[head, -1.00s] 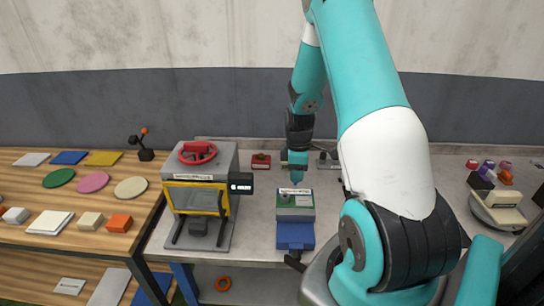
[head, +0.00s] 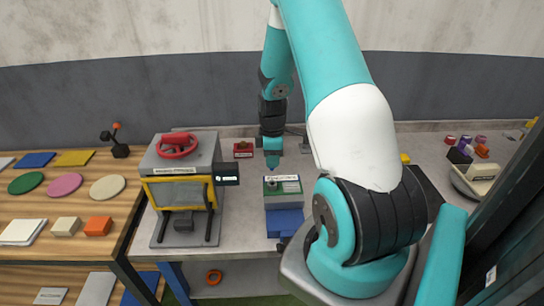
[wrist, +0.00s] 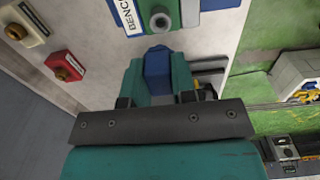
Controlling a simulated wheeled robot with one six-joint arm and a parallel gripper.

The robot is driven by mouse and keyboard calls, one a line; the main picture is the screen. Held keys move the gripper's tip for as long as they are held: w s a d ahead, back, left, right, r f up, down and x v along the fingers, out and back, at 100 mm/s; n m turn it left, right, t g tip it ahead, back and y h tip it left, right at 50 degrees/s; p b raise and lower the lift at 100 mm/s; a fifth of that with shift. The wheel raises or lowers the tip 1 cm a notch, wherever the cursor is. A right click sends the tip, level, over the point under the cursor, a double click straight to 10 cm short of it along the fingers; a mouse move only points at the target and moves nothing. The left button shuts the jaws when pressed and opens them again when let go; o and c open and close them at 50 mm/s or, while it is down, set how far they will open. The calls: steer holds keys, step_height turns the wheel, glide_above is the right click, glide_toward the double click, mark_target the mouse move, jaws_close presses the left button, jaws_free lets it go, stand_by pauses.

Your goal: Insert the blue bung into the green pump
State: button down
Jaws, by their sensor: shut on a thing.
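My gripper (wrist: 158,82) is shut on the blue bung (wrist: 158,66), which sits between its teal fingers in the wrist view. The green pump (wrist: 157,8) is just beyond the bung at the top of that view. A round grey port (wrist: 160,21) shows on it, apart from the bung. In the head view the green pump (head: 284,188) stands on the bench with a blue block on its near side. My gripper (head: 272,160) is above and slightly left of it there; the bung is too small to tell in this view.
A grey press with a yellow frame (head: 180,190) and red handwheel stands left of the pump. A small red box (head: 243,150) is at the back of the bench. A wooden table (head: 105,220) with coloured discs and blocks is farther left. Small coloured pieces (head: 465,150) lie at the right.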

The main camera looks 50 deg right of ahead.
mark_target(272, 170)
steer(key=shift+f+b, duration=1.3)
steer(key=shift+f, duration=0.75)
steer(key=shift+f+b, duration=1.2)
steer(key=shift+f, duration=0.45)
steer(key=c, duration=0.9)
jaws_free()
steer(key=shift+o, duration=0.2)
step_height(272, 170, up, 18)
steer(key=b, duration=0.3)
steer(key=shift+f, duration=0.25)
